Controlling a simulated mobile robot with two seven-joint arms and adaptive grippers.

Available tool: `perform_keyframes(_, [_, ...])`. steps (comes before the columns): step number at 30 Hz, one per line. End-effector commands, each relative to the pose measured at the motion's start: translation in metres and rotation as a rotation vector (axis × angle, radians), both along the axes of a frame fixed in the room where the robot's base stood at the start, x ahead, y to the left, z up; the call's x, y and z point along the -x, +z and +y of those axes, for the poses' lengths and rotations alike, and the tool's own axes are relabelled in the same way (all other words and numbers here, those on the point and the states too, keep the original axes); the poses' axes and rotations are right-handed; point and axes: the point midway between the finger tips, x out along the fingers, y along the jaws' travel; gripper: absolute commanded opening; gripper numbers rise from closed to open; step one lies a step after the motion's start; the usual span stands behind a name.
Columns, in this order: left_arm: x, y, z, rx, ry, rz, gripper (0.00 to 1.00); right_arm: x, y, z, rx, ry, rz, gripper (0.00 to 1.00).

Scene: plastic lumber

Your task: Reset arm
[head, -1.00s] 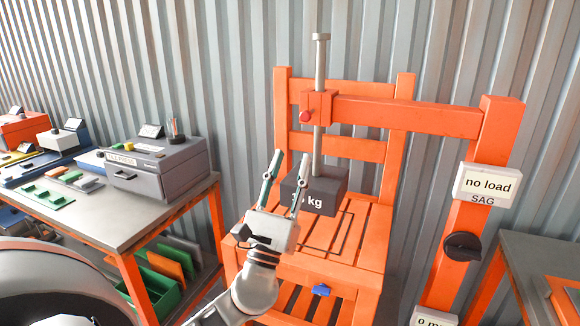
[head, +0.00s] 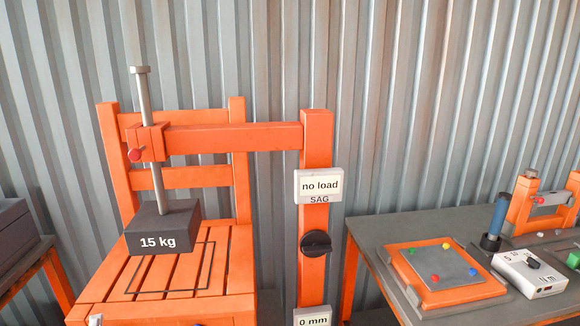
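Neither of my grippers can be made out in the head view. An orange chair-like test stand (head: 238,170) fills the left middle. A dark 15 kg weight (head: 163,228) hangs on a grey rod (head: 143,95) above its slatted seat (head: 196,282). A red knob (head: 135,155) sits on the rod's clamp. The orange post carries a "no load" SAG display (head: 319,186), a black knob (head: 316,243) and a "0 mm" display (head: 312,317) cut by the bottom edge. A small pale bit at the seat's front left is too cropped to identify.
A grey-topped table (head: 375,232) at right holds an orange plate fixture (head: 440,275) with coloured knobs, a white box (head: 530,272) and a blue cylinder (head: 495,220). A dark box (head: 18,232) stands on the left bench. A corrugated wall closes the back.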

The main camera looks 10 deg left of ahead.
Motion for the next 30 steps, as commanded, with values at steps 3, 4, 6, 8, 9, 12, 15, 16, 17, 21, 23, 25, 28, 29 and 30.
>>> perform_keyframes(3, [0.027,-0.046,-0.012,0.231,0.041,0.059,0.33,0.0,0.0,0.0,0.0,0.0,0.0,0.4])
perform_keyframes(4, [0.033,-0.054,-0.016,0.276,0.051,0.07,0.33,0.0,0.0,0.0,0.0,0.0,0.0,0.4])
perform_keyframes(6, [0.046,-0.073,-0.024,0.375,0.073,0.1,0.33,0.0,0.0,0.0,0.0,0.0,0.001,0.4])
perform_keyframes(8, [0.056,-0.086,-0.031,0.448,0.091,0.121,0.33,0.0,0.0,0.0,0.0,0.0,0.001,0.4])
perform_keyframes(9, [0.063,-0.094,-0.036,0.494,0.102,0.135,0.33,0.0,0.0,0.0,0.0,0.0,0.001,0.4])
perform_keyframes(12, [0.08,-0.112,-0.05,0.601,0.133,0.173,0.33,0.0,0.0,0.0,0.0,0.0,0.001,0.4])
perform_keyframes(15, [0.096,-0.127,-0.063,0.699,0.162,0.207,0.33,0.0,0.0,0.0,0.0,0.0,0.001,0.4])
perform_keyframes(16, [0.101,-0.131,-0.067,0.726,0.172,0.219,0.33,0.0,0.0,0.0,0.0,0.0,0.001,0.4])
perform_keyframes(17, [0.104,-0.136,-0.071,0.752,0.178,0.227,0.33,0.0,0.0,0.0,0.0,0.0,0.001,0.4])
perform_keyframes(21, [0.091,-0.156,-0.091,0.816,0.124,0.207,0.33,0.0,0.0,0.0,0.0,0.0,0.001,0.4])
perform_keyframes(23, [0.088,-0.164,-0.1,0.849,0.104,0.199,0.33,0.0,0.0,0.0,0.001,-0.001,0.001,0.4])
perform_keyframes(25, [0.083,-0.174,-0.111,0.889,0.079,0.19,0.33,0.0,0.0,0.0,0.001,-0.001,0.001,0.4])
perform_keyframes(28, [0.079,-0.191,-0.128,0.956,0.044,0.174,0.33,0.0,0.0,0.0,0.001,-0.001,0.001,0.4])
perform_keyframes(29, [0.077,-0.195,-0.134,0.979,0.034,0.168,0.33,0.0,0.0,0.0,0.001,-0.001,0.001,0.4])
perform_keyframes(30, [0.076,-0.203,-0.142,1.012,0.019,0.159,0.33,0.0,0.0,-0.001,0.001,-0.001,0.001,0.4])
